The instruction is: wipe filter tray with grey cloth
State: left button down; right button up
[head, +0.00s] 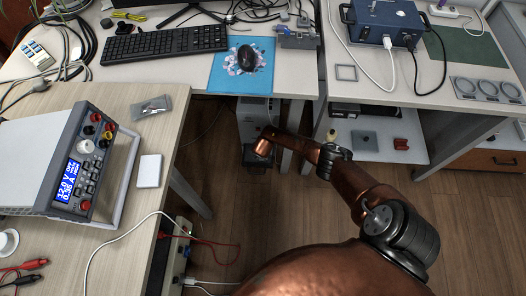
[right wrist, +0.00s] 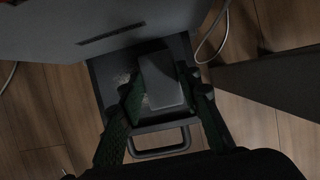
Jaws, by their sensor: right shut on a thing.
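The filter tray (right wrist: 157,125) is a dark tray with a loop handle, sticking out from a grey computer tower low near the floor in the right wrist view. Pale dusty patches show on its left part. My right gripper (right wrist: 168,92) has its green-padded fingers shut on the grey cloth (right wrist: 164,88), a folded block, and holds it over the tray. I cannot tell whether the cloth touches the tray surface. In the head view my right arm reaches down to the tower, and the cloth is hidden there. My left gripper is not in view.
The computer tower (head: 254,116) stands under the desk, which holds a keyboard (head: 165,42) and a blue mouse mat (head: 225,78). A desk leg or panel (right wrist: 270,85) is close at the right in the wrist view. A power supply (head: 75,160) stands on the left table. Wood floor is clear in front.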

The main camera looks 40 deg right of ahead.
jog(key=shift+w+a+f+b, duration=0.1)
jog(key=shift+w+a+b, duration=0.35)
jog(key=shift+w+a, duration=0.6)
jog(key=shift+w, duration=0.1)
jog(key=shift+f+b, duration=0.4)
jog(key=shift+f, duration=0.1)
